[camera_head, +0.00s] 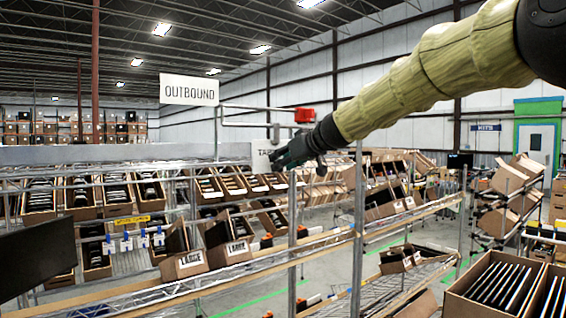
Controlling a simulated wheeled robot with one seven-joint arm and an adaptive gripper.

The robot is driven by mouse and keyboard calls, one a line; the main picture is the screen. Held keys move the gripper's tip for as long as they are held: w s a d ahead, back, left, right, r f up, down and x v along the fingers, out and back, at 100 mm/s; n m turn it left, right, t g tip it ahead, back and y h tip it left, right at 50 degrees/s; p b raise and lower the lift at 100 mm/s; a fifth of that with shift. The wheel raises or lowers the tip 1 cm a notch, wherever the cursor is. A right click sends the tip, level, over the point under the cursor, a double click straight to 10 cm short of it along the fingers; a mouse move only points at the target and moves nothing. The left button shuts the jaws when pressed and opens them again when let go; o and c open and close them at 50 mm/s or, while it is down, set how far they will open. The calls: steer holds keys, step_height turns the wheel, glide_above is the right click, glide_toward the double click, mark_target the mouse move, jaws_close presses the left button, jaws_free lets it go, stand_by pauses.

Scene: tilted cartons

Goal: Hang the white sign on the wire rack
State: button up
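My arm reaches in from the upper right, and my gripper (280,160) is near the middle of the picture. A small white sign (261,159) with dark letters starting "TA" is at its fingertips. The gripper appears shut on the sign's right part and hides the rest of its lettering. The sign is up in front of the wire rack (150,293), whose posts and wire shelves cross the left and middle of the view. I cannot tell how far the sign is from the rack.
A white OUTBOUND sign (189,90) hangs at upper left. Tilted cartons (184,264) with dark contents stand on the shelves. A red box-shaped device (305,116) is near my gripper. A dark screen (38,252) is at left. An open carton (455,304) is at lower right.

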steer(key=v, duration=1.2)
steer(key=w+d+f+m+g+h, duration=0.1)
steer(key=d+f+m+h, duration=0.1)
steer(key=f, duration=1.4)
steer(key=w+d+f+m+g+h, duration=0.1)
steer(key=w+d+f+h, duration=0.1)
steer(key=f, duration=1.5)
steer(key=s+d+f+m+g+h+b, duration=0.1)
steer(key=s+f, duration=0.3)
steer(key=f, duration=0.7)
steer(key=s+d+f+m+g+h, duration=0.1)
steer(key=s+d+f, duration=0.15)
steer(key=f, duration=0.75)
steer(key=s+d+f+m+g+h+b, duration=0.15)
steer(key=s+f, duration=0.35)
steer(key=f, duration=0.6)
steer(key=s+d+f+g, duration=0.3)
steer(key=s+f, duration=2)
steer(key=s, duration=0.5)
steer(key=s+d+f+g, duration=0.1)
steer(key=s+f, duration=0.2)
steer(key=s, duration=0.6)
steer(key=s+f+m+g, duration=0.1)
steer(key=s+f, duration=0.2)
steer(key=s, duration=0.6)
steer(key=shift+s+d+b, duration=0.15)
steer(key=shift+d+b, duration=0.05)
steer(key=shift+b, duration=0.2)
